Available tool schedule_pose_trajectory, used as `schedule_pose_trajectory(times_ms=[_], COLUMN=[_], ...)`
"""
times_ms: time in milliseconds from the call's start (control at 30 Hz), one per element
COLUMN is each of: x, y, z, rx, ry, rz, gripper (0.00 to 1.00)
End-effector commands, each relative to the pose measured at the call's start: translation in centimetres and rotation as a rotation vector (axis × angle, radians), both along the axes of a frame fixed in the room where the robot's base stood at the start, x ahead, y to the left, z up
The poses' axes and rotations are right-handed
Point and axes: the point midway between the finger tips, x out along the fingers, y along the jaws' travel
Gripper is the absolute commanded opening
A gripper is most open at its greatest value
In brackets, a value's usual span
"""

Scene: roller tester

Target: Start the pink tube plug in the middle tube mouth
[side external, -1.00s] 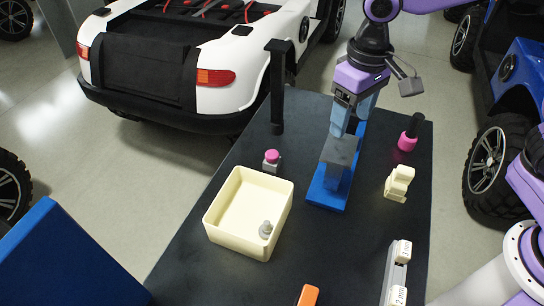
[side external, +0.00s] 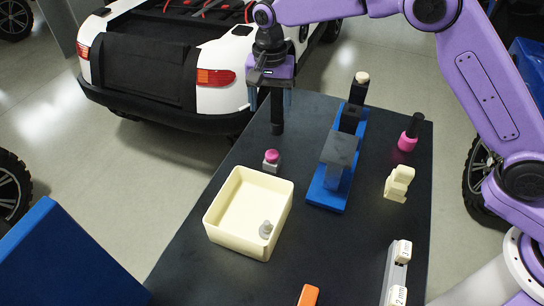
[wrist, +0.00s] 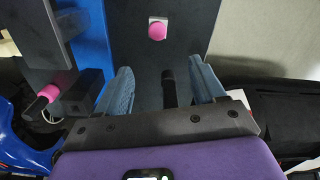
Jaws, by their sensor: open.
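A pink round knob (side external: 272,155) sits on a small grey block beside the cream tray; it also shows in the wrist view (wrist: 157,31). A pink cylinder with a black stem (side external: 407,141) stands at the right; it also shows in the wrist view (wrist: 58,85). I cannot tell which of these is the tube plug. A blue base (side external: 327,196) carries a grey block (side external: 340,150) and a black block with a cream-topped post. No row of tube mouths can be made out. My gripper (side external: 268,103) is open and empty, raised near the black post.
The black post (side external: 277,126) stands at the table's back left edge, between my fingers in the wrist view. A cream tray (side external: 222,243) holds a small grey part. A cream stepped block (side external: 398,184), an orange piece (side external: 308,295) and labelled gauge blocks (side external: 397,270) lie nearer.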

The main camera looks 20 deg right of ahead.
Motion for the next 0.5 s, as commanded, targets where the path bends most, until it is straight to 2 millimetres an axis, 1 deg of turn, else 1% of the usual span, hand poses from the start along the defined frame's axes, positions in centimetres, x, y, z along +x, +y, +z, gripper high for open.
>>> schedule_pose_trajectory(times_ms=[33, 300, 500], x=[-0.1, -0.2, -0.1], y=[-0.1, -0.1, -0.1], z=[-1.0, -6.2, -9.4], rx=[-0.003, -0.003, -0.002], ry=[0.004, 0.005, 0.004], rz=[0.000, 0.001, 0.002], gripper=[0.69, 0.69, 0.69])
